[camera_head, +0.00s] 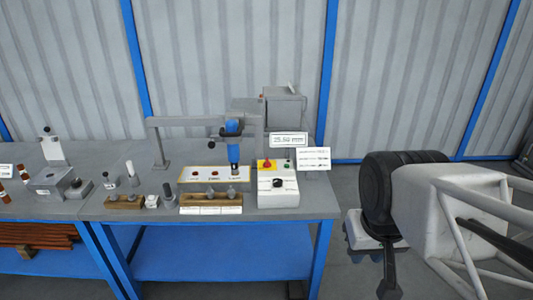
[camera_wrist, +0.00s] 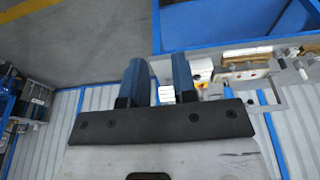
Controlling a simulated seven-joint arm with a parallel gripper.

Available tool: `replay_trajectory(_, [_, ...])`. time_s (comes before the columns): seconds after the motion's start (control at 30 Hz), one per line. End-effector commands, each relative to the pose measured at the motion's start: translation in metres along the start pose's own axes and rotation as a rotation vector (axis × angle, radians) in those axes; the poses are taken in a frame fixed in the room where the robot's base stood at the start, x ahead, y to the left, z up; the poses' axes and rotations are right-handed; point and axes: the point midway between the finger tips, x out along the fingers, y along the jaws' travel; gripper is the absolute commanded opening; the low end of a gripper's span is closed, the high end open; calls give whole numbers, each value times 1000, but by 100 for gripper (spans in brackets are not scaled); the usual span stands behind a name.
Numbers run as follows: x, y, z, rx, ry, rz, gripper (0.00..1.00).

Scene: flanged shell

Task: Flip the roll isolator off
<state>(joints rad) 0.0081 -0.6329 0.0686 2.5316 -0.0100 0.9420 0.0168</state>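A white control box (camera_head: 278,190) stands at the front right of the grey bench in the head view. It has a red button on a yellow patch (camera_head: 267,164), a small green button (camera_head: 287,164) and a black rotary knob (camera_head: 278,183). I cannot read which control is the roll isolator. The box also shows small in the wrist view (camera_wrist: 202,71), beyond the right finger. My gripper (camera_wrist: 158,78) has two blue fingers held apart, with nothing between them. It is off the bench, well away from the box.
Placards (camera_head: 313,158) stand behind the box.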

Motion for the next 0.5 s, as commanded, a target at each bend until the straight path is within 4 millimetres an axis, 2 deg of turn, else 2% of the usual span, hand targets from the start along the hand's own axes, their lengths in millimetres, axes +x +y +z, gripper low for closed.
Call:
replay_trajectory(0.03, [0, 0, -1, 0, 0, -1, 18])
replay_trajectory(0.17, [-1, -1, -6, -2, 0, -6, 0])
replay_trajectory(0.37, [-2, -5, -25, -9, -2, -25, 0])
replay_trajectory(0.5, [-3, -9, -45, -16, -3, -47, 0])
